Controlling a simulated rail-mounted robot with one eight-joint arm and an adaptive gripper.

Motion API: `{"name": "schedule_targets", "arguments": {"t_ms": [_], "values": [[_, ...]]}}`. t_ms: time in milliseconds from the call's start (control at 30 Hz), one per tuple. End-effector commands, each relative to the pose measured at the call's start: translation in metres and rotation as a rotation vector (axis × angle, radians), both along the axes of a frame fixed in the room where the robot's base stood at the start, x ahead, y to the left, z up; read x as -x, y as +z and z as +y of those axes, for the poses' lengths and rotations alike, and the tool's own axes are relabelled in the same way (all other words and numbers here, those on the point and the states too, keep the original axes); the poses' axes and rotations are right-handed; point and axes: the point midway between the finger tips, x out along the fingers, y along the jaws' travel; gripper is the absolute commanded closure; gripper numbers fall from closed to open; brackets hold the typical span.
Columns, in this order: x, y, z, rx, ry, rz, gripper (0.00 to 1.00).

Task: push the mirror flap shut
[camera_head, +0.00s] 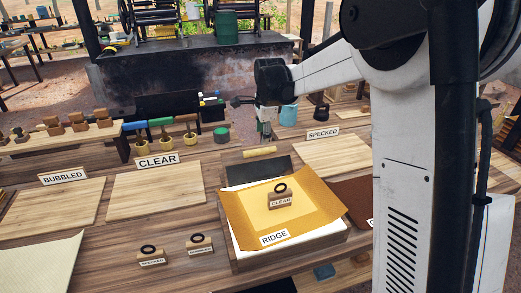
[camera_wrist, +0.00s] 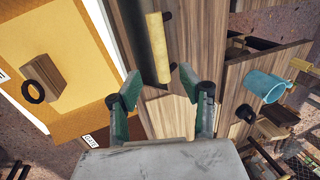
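In the head view a dark upright panel (camera_head: 258,170), which looks like the mirror flap, stands raised at the back of a wooden box (camera_head: 300,258). A pale yellow bar (camera_head: 259,151) lies along its top edge. In the wrist view the same bar (camera_wrist: 157,48) runs beside a thin dark strip, the panel seen nearly edge-on. My gripper (camera_head: 266,135) hangs behind and above the bar. In the wrist view my gripper (camera_wrist: 157,84) has its green fingers spread with nothing between them. The bar's near end lies just beyond the fingertips; whether they touch, I cannot tell.
Wooden boards, one behind a SPECKED sign (camera_head: 322,133), lie on both sides. A teal mug (camera_wrist: 265,86) stands right of my gripper in the wrist view.

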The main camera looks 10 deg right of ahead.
Motion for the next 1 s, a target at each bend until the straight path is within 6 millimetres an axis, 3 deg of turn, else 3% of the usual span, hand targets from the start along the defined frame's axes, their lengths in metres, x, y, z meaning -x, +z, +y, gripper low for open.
{"name": "schedule_targets", "arguments": {"t_ms": [600,1000], "values": [[-0.018,-0.065,0.001,0.0,0.001,0.0,0.61],[-0.023,-0.085,0.001,0.0,0.001,0.0,0.61]]}}
